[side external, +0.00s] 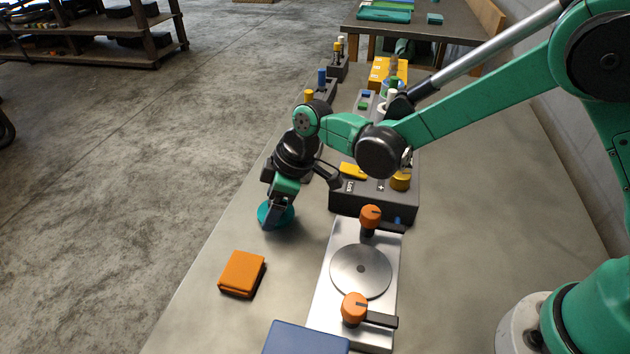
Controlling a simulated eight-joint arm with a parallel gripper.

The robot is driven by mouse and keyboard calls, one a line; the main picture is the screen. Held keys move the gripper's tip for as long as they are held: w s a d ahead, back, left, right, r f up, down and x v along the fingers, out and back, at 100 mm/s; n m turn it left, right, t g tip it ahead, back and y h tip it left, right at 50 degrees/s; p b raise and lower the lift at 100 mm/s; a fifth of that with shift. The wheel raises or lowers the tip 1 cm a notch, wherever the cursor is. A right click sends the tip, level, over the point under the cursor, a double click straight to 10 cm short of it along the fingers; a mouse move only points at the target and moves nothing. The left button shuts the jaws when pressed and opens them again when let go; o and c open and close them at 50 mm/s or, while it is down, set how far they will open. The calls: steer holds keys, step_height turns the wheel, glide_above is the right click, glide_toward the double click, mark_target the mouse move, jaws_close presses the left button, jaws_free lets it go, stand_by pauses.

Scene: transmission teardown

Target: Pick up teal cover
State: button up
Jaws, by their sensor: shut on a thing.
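The teal cover (284,216) is a round, disc-like piece near the left edge of the grey table. My gripper (276,216) points down over it, with its fingers at the cover. The gripper is shut on the cover and hides part of it. I cannot tell whether the cover touches the table or is slightly above it.
An orange box (241,274) lies in front of the cover. To the right, a metal plate (325,303) carries a round disc (360,272) and two orange-knobbed clamps (371,216). A blue object (305,338) sits at the front. A dark block (375,203) with coloured pieces stands behind the plate.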

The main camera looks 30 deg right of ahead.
step_height(320, 180, up, 18)
steer(key=s+d+m+t+h, duration=0.1)
steer(key=s+d+m+h, duration=0.1)
steer(key=d+m, duration=0.4)
steer(key=s+d+f+m+t+h, duration=0.1)
steer(key=s+d+m, duration=0.2)
steer(key=d, duration=1)
steer(key=m, duration=0.3)
steer(key=shift+d+f+h, duration=0.2)
steer(key=shift+f+h, duration=0.05)
steer(key=shift+h, duration=0.15)
